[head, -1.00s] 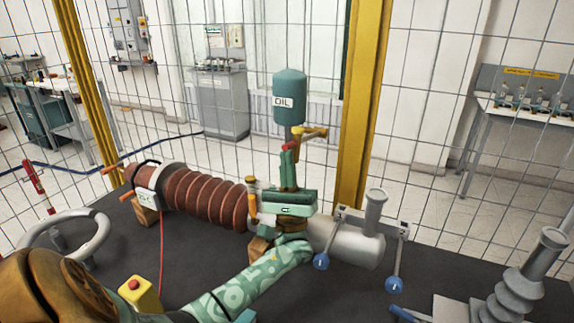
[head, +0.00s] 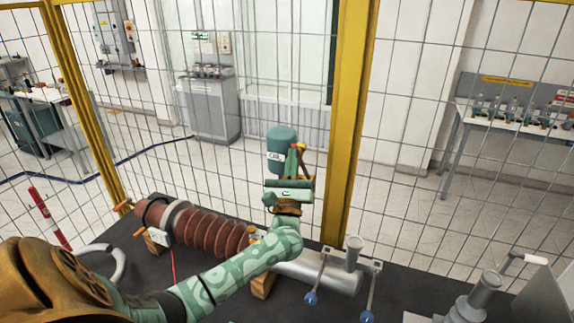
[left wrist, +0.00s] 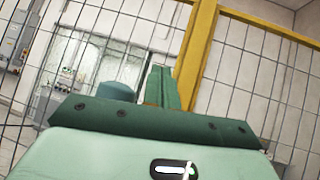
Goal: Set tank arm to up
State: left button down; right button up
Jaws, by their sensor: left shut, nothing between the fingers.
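The teal oil tank (head: 281,139) stands upright behind the long brown and grey bushing. A small yellow and red arm (head: 301,160) shows at the tank's right side, partly hidden by my left gripper. My left gripper (head: 292,158) is raised in front of the tank's right side, fingers pointing up, shut with nothing held. I cannot tell whether it touches the arm. In the left wrist view, the shut green fingers (left wrist: 163,88) stand right of the tank (left wrist: 116,92); the arm is hidden there. My right gripper is not in view.
The ribbed brown bushing (head: 205,230) and grey cylinder (head: 325,272) lie across the dark table. Two blue-knobbed levers (head: 311,298) hang at the cylinder's right. A mesh fence with a yellow post (head: 346,120) stands close behind the tank.

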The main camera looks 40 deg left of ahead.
pick_arm(q)
jog(key=shift+w+d+b+x, duration=0.1)
jog(key=shift+d+b+x, duration=0.05)
jog(key=shift+x, duration=0.8)
jog(key=shift+w+d+b+x, duration=0.1)
jog(key=shift+d+b+x, duration=0.05)
jog(key=shift+x, duration=0.8)
